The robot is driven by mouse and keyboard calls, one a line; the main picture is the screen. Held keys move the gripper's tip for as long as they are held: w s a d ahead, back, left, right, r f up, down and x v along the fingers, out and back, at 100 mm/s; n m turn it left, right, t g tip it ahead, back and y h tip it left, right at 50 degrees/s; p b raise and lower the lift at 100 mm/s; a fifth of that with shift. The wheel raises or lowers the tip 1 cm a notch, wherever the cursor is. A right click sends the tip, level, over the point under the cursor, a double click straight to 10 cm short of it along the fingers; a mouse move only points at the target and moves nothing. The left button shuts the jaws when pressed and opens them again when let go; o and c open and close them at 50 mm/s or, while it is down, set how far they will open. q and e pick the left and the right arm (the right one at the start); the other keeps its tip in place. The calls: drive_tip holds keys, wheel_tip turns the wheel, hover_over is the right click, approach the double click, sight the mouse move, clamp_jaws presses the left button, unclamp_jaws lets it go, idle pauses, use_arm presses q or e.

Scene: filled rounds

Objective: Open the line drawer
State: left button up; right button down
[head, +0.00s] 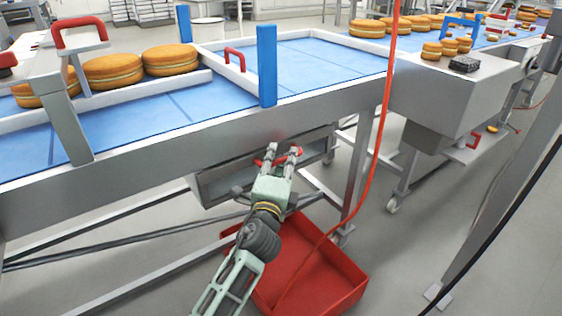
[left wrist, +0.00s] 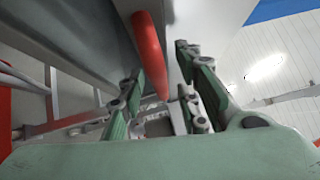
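The line drawer (head: 222,182) is a grey steel box front under the conveyor's side rail. Its red bar handle (head: 291,156) is on its right part. I cannot tell whether the drawer is fully shut. My left gripper (head: 282,150) is at this handle, with its fingertips up against it. In the left wrist view the red handle (left wrist: 149,52) runs between the two spread fingers of the gripper (left wrist: 162,60), nearer the left finger. A gap shows on the right finger's side, so the fingers are not closed on it. My right gripper is not in view.
A red bin (head: 335,285) stands on the floor below the drawer. The blue conveyor (head: 330,65) carries several filled rounds (head: 170,60). A red cable (head: 378,130) hangs right of my gripper. Steel legs and braces stand beneath the conveyor. A steel machine box (head: 450,90) is at right.

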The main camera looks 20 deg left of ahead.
use_arm(q)
drive_tip(key=shift+c, duration=0.5)
clamp_jaws()
drive_tip(key=shift+f, duration=0.15)
